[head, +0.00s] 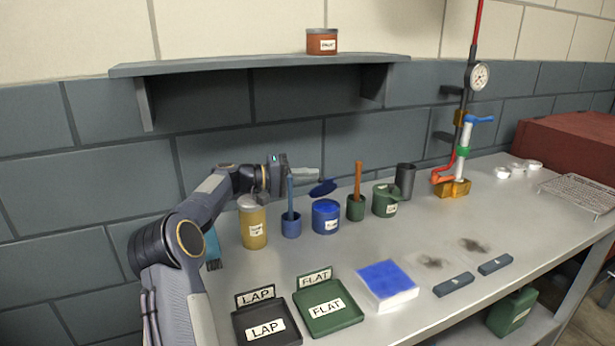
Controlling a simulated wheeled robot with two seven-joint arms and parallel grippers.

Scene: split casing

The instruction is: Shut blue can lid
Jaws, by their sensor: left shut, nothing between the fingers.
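The blue can (326,221) stands on the workbench with its open top showing bright blue contents. Its dark blue lid (323,188) is up and tilted above the can's rim. I cannot see clearly how the lid joins the can. My left gripper (317,176) reaches in from the left above the blue pot. It is shut and empty, with its fingertips just above and left of the lid. I cannot tell whether they touch it. My right gripper is out of view.
A yellow can (253,227), a blue pot (291,228) with a brush, a green pot (355,211) with a brush and a green can (384,206) stand around it. A shelf (230,66) hangs above. Trays labelled LAP (253,341) and FLAT (343,321) lie in front.

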